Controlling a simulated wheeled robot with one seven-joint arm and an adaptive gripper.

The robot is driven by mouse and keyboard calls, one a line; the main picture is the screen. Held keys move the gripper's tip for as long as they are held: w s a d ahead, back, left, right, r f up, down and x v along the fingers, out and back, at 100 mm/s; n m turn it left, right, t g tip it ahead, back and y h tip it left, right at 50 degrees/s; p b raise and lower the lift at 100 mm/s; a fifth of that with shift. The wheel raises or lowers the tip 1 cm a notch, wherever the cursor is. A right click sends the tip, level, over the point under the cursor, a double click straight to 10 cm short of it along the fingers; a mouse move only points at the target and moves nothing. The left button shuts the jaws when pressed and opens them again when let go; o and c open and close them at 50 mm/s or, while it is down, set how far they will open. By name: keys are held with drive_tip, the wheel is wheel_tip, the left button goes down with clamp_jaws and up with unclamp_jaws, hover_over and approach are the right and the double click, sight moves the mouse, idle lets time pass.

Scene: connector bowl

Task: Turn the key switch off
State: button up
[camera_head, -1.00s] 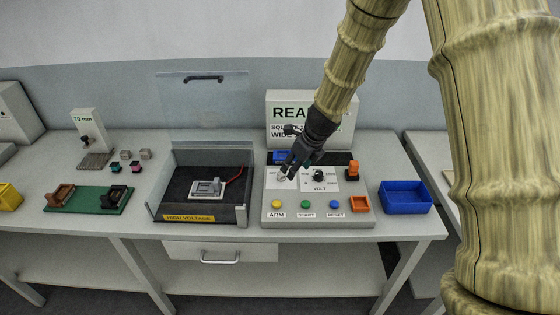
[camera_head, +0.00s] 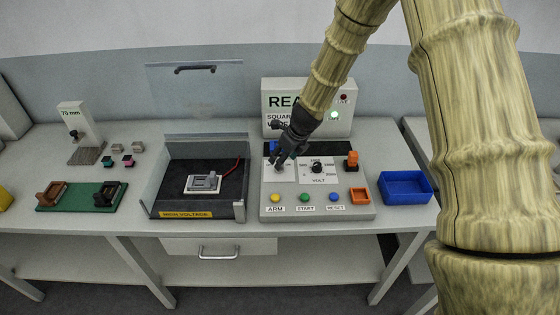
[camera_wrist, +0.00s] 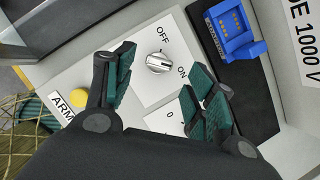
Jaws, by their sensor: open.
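The key switch is a round silver knob (camera_wrist: 159,62) on a white plate between the labels OFF and ON, in the wrist view. I cannot tell for certain which label it points to. In the head view it sits at the left of the sloped control panel (camera_head: 345,213), partly hidden by my gripper. My gripper (camera_wrist: 162,88) is open, with one green-padded finger on each side of the picture and the knob showing between and beyond the tips. In the head view my gripper (camera_head: 281,158) hangs just over the switch plate. No contact with the knob is visible.
A black VOLT dial (camera_head: 317,167) is right of the switch. ARM (camera_head: 276,198), START and RESET buttons line the panel's front. A blue connector (camera_wrist: 236,30) lies behind the switch. A high-voltage box (camera_head: 203,185) with raised clear lid stands left, a blue bin (camera_head: 405,187) right.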

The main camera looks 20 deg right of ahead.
drive_tip(key=shift+p+x, duration=0.4)
drive_tip(key=shift+x, duration=1.6)
drive_tip(key=c, duration=1)
